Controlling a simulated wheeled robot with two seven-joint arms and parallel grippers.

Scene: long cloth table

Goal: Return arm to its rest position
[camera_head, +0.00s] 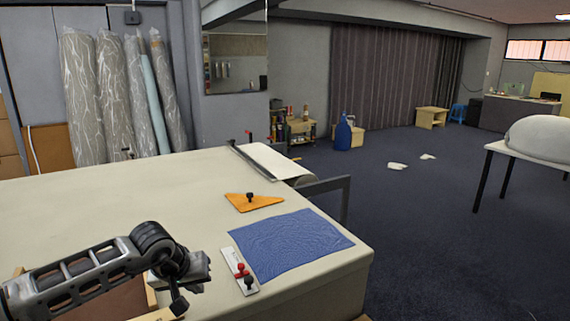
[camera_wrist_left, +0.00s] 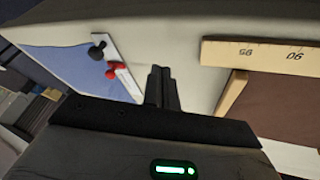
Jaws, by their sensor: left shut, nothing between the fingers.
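My left gripper (camera_head: 179,303) comes in from the lower left in the head view, above the table's near part. It also shows in the left wrist view (camera_wrist_left: 160,74), its fingers shut together with nothing between them. It is left of a blue cloth (camera_head: 290,243) and apart from it. My right gripper is in neither view.
The cloth-covered table (camera_head: 130,200) carries a white strip with red and black knobs (camera_head: 240,271), an orange triangle (camera_head: 253,202) and a white sheet at its far edge (camera_head: 275,162). A wooden frame with a ruler edge (camera_wrist_left: 260,52) lies beside my left gripper. Mid-table is clear.

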